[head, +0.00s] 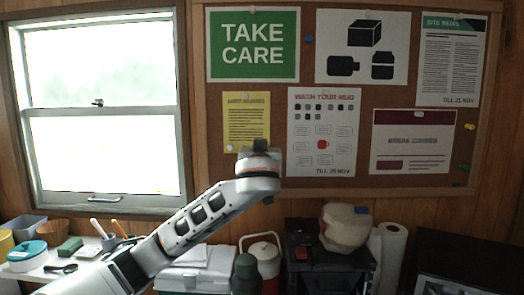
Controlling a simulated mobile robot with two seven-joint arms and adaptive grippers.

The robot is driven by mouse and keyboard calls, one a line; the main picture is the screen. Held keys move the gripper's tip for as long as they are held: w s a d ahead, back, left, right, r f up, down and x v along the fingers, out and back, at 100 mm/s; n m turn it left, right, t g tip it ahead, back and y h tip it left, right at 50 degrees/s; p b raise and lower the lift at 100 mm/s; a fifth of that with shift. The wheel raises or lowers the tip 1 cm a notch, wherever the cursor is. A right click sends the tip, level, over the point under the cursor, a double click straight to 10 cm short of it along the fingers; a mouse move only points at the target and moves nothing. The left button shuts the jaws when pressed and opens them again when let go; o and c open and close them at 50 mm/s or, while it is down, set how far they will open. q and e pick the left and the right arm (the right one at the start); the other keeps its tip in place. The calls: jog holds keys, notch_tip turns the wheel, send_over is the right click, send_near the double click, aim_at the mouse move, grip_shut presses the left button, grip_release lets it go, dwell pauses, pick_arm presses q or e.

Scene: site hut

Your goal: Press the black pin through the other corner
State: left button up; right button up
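A cork pin board (400,98) in a wooden frame hangs on the wall with several sheets on it. My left arm reaches up from the lower left. Its gripper (260,148) is at the board, over the lower right corner of the small yellow sheet (246,115), and hides that corner. I see the gripper from behind, so its fingers and anything in them are hidden. A pale round pin (229,148) shows at the yellow sheet's lower left corner. I cannot make out a black pin. My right gripper is out of view.
Loose pins sit on the cork: blue (309,39), yellow (470,127) and green (464,167). The "Wash your mug" sheet (324,130) is just right of the gripper. Below stand a cool box (200,265), a jug (262,250) and a paper roll (390,255). A window (100,110) is left.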

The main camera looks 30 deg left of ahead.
pick_arm(q)
jog(key=shift+w+a, duration=0.25)
jog(key=shift+w, duration=0.05)
dwell(2.2)
jog(key=shift+p, duration=0.45)
dwell(1.0)
jog(key=o, duration=0.7)
jog(key=shift+o, duration=0.2)
jog(key=shift+s+d, duration=0.1)
jog(key=v, duration=1.1)
jog(key=shift+s, duration=0.4)
